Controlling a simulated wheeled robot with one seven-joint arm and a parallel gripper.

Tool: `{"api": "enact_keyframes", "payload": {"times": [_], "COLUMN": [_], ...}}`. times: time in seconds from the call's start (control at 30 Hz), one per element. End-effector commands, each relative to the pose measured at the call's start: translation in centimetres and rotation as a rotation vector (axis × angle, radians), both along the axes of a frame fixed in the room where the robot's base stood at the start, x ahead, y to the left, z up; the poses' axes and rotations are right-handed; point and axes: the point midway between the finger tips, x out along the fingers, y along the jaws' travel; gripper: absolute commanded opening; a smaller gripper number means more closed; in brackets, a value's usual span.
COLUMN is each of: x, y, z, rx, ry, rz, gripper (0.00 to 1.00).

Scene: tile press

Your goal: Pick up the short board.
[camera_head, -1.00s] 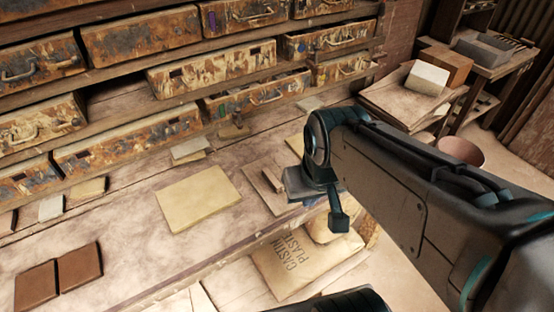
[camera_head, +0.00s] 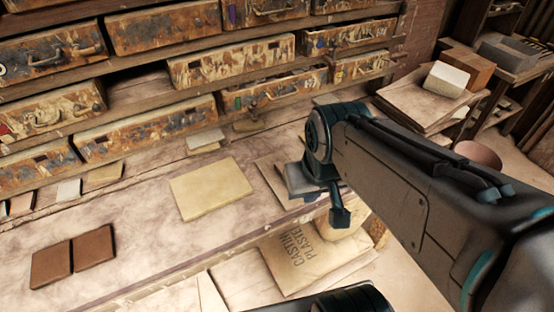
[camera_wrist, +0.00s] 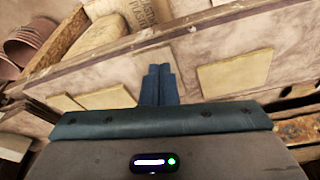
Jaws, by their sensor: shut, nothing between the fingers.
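I cannot tell for sure which piece is the short board. Thin brown boards (camera_head: 270,177) lie on the workbench, partly hidden behind my arm's end. A flat tan slab (camera_head: 211,188) lies to their left; it also shows in the wrist view (camera_wrist: 234,73). My gripper (camera_wrist: 158,72) is shut and empty in the wrist view, its fingers pointing over the bench between the tan slab and a smaller tan piece (camera_wrist: 107,98).
Two brown tiles (camera_head: 73,257) lie at the bench's left front. Worn drawers (camera_head: 233,60) line the back. A plaster bag (camera_head: 305,252) sits below the bench front. A side table (camera_head: 430,100) with stacked boards stands right.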

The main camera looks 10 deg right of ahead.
Motion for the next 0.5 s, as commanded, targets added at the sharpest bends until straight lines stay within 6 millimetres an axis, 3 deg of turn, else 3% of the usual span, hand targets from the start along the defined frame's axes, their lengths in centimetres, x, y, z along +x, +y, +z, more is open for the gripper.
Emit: {"api": "enact_keyframes", "payload": {"times": [0.4, 0.43, 0.5], "x": [0.0, 0.0, 0.09], "y": [0.0, 0.0, 0.0], "z": [0.0, 0.0, 0.02], "rx": [0.0, 0.0, 0.001], "ry": [0.0, 0.0, 0.002], "rz": [0.0, 0.0, -0.005], "gripper": [0.0, 0.03, 0.22]}}
